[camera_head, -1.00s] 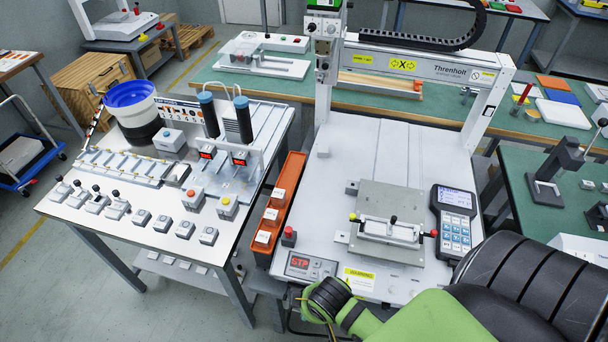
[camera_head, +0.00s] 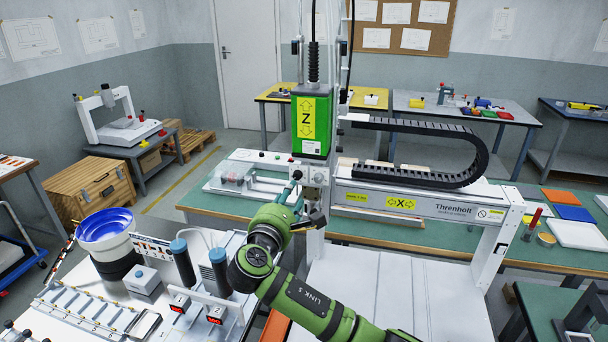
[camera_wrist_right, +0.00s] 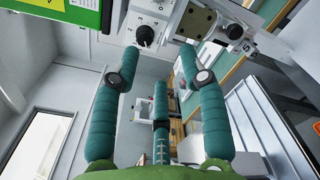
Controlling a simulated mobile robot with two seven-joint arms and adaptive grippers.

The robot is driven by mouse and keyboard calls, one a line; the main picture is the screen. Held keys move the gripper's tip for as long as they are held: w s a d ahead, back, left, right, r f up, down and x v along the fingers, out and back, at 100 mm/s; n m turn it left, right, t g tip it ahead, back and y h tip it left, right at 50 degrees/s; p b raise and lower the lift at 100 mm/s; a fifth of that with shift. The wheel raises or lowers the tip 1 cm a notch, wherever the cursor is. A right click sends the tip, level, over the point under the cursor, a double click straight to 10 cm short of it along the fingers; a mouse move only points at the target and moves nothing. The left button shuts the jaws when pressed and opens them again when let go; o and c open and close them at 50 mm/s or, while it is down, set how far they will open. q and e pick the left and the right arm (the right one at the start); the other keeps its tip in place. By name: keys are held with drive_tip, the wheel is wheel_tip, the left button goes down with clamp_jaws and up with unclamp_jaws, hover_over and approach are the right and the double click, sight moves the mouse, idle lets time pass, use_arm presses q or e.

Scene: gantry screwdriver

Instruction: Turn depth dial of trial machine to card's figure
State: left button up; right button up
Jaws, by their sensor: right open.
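A small black dial (camera_wrist_right: 146,36) sits on a white panel of the gantry head in the right wrist view. In the head view the white panel (camera_head: 318,177) is below the green Z housing (camera_head: 312,125). My right gripper (camera_head: 304,194) is at the head's left side, close to the panel. In the right wrist view its teal fingers (camera_wrist_right: 158,60) are spread and empty, with the dial beyond their tips, toward the upper left of the gap. The dial's marks are too small to read. I cannot make out the card. My left gripper is out of view.
The gantry beam (camera_head: 420,200) with its black cable chain (camera_head: 470,150) runs right from the head. The white machine bed (camera_head: 400,290) below is partly behind my arm. A bench with a blue bowl (camera_head: 104,224) stands at left.

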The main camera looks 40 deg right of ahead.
sight(296, 178)
drive_tip(key=shift+w+d+r+p, duration=0.9)
drive_tip(key=shift+d+r+p, duration=0.1)
drive_tip(key=shift+r, duration=0.1)
drive_tip(key=shift+f+x, duration=0.25)
drive_tip(key=shift+x, duration=0.9)
drive_tip(key=c, duration=0.8)
clamp_jaws()
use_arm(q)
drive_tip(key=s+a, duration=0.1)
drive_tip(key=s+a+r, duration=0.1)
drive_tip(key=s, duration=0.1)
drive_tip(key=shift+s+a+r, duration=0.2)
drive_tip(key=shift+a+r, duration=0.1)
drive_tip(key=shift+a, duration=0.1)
